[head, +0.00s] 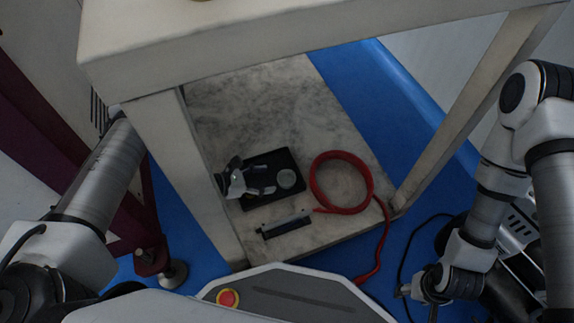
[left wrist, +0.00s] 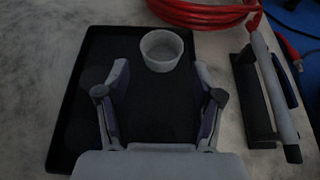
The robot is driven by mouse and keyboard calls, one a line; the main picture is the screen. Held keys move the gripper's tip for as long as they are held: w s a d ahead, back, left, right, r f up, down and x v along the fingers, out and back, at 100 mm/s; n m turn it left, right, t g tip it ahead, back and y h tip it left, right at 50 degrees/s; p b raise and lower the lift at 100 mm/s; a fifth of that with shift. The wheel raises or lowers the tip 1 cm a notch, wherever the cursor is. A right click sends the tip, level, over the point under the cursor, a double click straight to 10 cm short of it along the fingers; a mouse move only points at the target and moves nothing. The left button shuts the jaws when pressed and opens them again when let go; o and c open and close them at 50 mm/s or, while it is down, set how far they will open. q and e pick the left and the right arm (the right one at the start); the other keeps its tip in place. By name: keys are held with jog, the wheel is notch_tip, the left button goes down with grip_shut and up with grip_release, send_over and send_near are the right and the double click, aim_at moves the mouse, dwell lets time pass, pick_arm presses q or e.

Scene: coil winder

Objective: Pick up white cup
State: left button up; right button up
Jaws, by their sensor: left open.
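The white cup (left wrist: 161,50) stands upright on a black tray (left wrist: 92,60) in the left wrist view, near the tray's far edge. In the head view the cup (head: 286,178) shows as a small pale round shape near the right side of the tray (head: 283,157). My left gripper (left wrist: 160,88) is open and empty over the tray. Its fingers point toward the cup, which lies just beyond the fingertips and roughly centred between them. In the head view my left gripper (head: 268,178) shows left of the cup. My right gripper (head: 418,291) is low at the right, dark and partly hidden.
The tray lies on the lower marble shelf (head: 260,92) of a table, whose top (head: 300,32) and legs surround the space. A red coiled hose (head: 342,207) lies right of the tray. A dark block with a grey bar (head: 287,225) lies nearer the front.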

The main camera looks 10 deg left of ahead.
aim_at(294, 178)
pick_arm(q)
jog(key=b+x, duration=0.1)
jog(key=x, duration=0.1)
jog(key=b+x, duration=0.4)
jog(key=x, duration=0.1)
jog(key=shift+s+f, duration=0.2)
jog(key=shift+f, duration=0.15)
jog(key=shift+w+d+b, duration=0.25)
jog(key=shift+b, duration=0.1)
